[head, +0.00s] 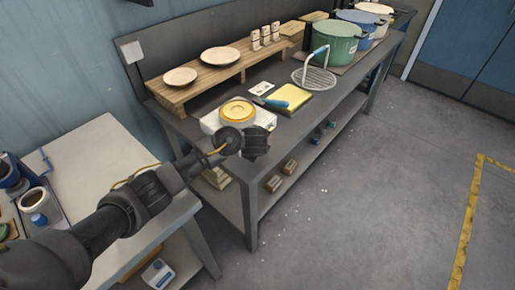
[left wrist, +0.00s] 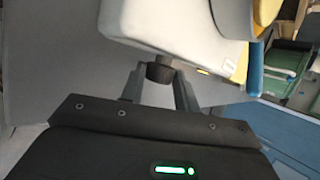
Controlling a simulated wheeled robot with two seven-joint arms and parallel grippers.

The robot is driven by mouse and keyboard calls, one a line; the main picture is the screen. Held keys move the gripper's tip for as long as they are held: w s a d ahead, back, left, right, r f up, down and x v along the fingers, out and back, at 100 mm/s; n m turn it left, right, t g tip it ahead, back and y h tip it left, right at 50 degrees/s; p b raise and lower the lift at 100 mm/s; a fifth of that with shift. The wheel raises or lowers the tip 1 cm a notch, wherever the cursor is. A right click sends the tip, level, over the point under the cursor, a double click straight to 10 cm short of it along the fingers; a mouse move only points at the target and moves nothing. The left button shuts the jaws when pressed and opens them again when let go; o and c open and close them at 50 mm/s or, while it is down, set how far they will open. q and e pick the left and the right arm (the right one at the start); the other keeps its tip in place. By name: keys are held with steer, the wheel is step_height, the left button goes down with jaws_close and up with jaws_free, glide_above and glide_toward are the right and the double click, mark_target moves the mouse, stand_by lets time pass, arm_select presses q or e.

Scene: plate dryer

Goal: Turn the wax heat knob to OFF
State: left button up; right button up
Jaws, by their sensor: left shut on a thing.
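The wax heater is a white box (head: 266,118) with a round yellow pan (head: 238,110) on top, near the front edge of the dark workbench. In the left wrist view its white body (left wrist: 180,18) fills the upper middle. The dark heat knob (left wrist: 160,72) sticks out from its front face. My left gripper (left wrist: 160,84) is shut on the knob, one finger on each side. In the head view my left gripper (head: 257,143) is in front of the heater and hides the knob. The OFF mark and the knob's setting cannot be read. My right gripper is in neither view.
A yellow pad (head: 291,97) and a blue-handled tool (head: 272,102) lie right of the heater. A wooden rack (head: 200,88) with two plates stands behind. A wire stand (head: 314,78) and several pots (head: 336,47) are farther along. A pale side table (head: 95,165) stands at left.

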arm_select(q)
steer(key=o, duration=1)
steer(key=shift+f, duration=0.1)
steer(key=shift+c, duration=0.2)
